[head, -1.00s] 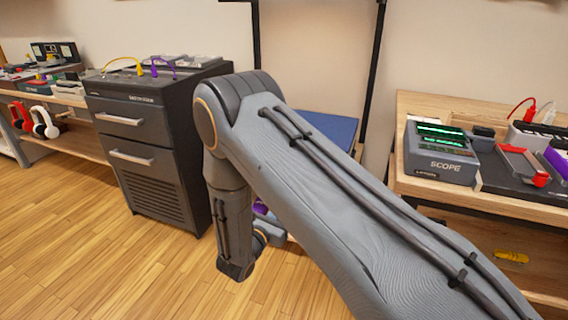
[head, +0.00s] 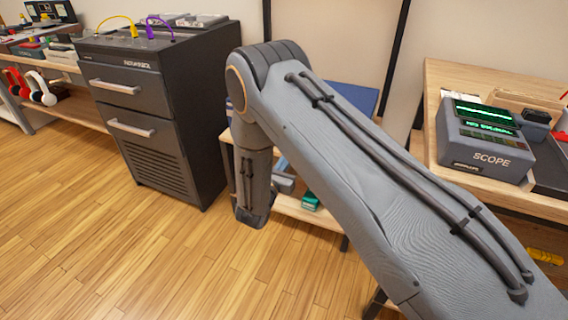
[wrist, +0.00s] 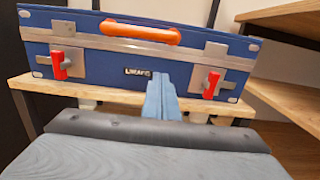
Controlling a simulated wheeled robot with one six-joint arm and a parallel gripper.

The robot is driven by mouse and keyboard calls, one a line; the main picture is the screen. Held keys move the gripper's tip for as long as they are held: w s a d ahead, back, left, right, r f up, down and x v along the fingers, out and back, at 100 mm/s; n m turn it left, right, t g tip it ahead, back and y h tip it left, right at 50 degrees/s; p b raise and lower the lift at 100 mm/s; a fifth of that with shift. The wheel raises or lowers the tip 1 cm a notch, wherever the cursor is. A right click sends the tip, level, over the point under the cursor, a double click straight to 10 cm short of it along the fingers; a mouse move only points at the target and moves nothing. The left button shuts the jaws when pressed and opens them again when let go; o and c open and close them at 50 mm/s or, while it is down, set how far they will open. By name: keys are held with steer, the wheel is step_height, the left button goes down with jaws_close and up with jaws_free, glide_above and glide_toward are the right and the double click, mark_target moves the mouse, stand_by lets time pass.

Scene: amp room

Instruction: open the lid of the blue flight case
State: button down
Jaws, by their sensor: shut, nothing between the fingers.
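The blue flight case (wrist: 100,65) fills the upper part of the wrist view, front towards me. It has an orange handle (wrist: 142,32), a metal band and two red latches, left (wrist: 60,64) and right (wrist: 212,84). The lid looks closed. In the head view a blue part of the case (head: 352,97) shows behind my arm; the rest is hidden. My gripper (wrist: 160,80) is shut and empty. Its fingers appear in front of the case between the latches, below the handle; I cannot tell whether they touch it.
The case rests on a wooden bench (wrist: 25,82) with a lower shelf holding a teal item (head: 310,201). A dark drawer cabinet (head: 165,125) stands to the left. A wooden bench with a scope (head: 485,140) is close on the right. The floor at front left is clear.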

steer(key=shift+w+d+r, duration=0.25)
steer(key=shift+w+r, duration=0.4)
steer(key=shift+r, duration=0.05)
steer(key=shift+w+d+r, duration=0.25)
steer(key=shift+w+r, duration=0.4)
steer(key=shift+w+d+r, duration=0.25)
steer(key=shift+w+r, duration=0.4)
steer(key=shift+r, duration=0.05)
steer(key=shift+a+r, duration=0.1)
steer(key=shift+r, duration=0.05)
